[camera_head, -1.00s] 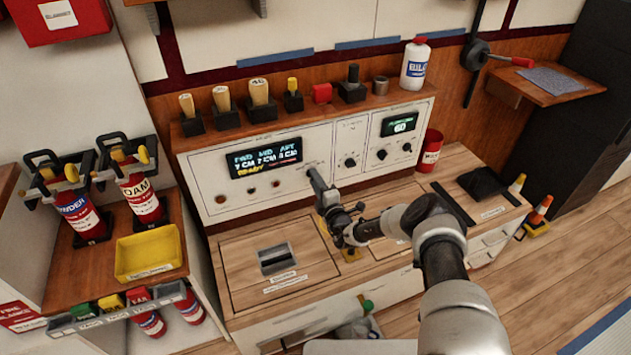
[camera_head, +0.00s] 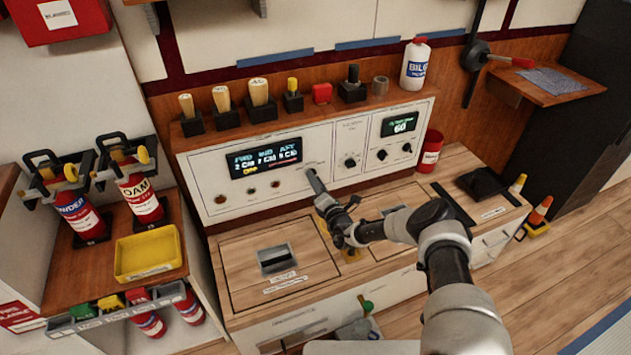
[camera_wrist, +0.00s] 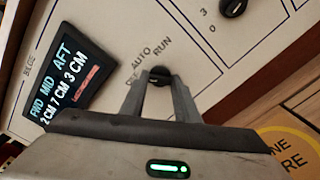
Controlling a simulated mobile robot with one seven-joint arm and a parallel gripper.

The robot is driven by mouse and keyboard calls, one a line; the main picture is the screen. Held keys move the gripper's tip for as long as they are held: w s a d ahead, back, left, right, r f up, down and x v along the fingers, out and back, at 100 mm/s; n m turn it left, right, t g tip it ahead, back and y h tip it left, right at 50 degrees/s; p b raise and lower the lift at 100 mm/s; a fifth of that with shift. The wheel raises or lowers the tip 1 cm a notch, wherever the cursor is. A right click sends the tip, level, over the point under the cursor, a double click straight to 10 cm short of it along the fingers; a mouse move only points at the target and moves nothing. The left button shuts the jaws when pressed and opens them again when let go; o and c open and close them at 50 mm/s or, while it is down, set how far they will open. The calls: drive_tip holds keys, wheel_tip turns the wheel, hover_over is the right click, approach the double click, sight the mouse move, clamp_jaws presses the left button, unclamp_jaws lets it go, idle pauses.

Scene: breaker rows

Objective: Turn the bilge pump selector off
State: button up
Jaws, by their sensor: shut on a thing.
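The bilge pump selector is a small black knob (camera_wrist: 159,76) on the white panel, by printed labels that read AUTO, RUN and a partly covered OFF. My gripper (camera_wrist: 158,82) has a finger on each side of the knob and is shut on it. The fingers partly cover the knob, and I cannot tell which label it points to. In the head view my gripper (camera_head: 311,173) reaches the panel just right of the bilge display (camera_head: 266,158) and hides the knob. The display also shows in the wrist view (camera_wrist: 72,75), reading FWD 2, MID 7, AFT 3 CM.
Other black knobs (camera_head: 350,163) sit to the right on the panel, near a second display (camera_head: 401,123). Wooden-handled tools (camera_head: 258,92) and a white bottle (camera_head: 415,66) stand on the shelf above. The wooden counter (camera_head: 240,255) lies below.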

drive_tip(key=shift+n, duration=1.1)
drive_tip(key=o, duration=1)
drive_tip(key=shift+o, duration=0.2)
drive_tip(key=p+v, duration=0.4)
drive_tip(key=v, duration=1.3)
drive_tip(key=shift+s, duration=0.15)
drive_tip(key=shift+r, duration=0.1)
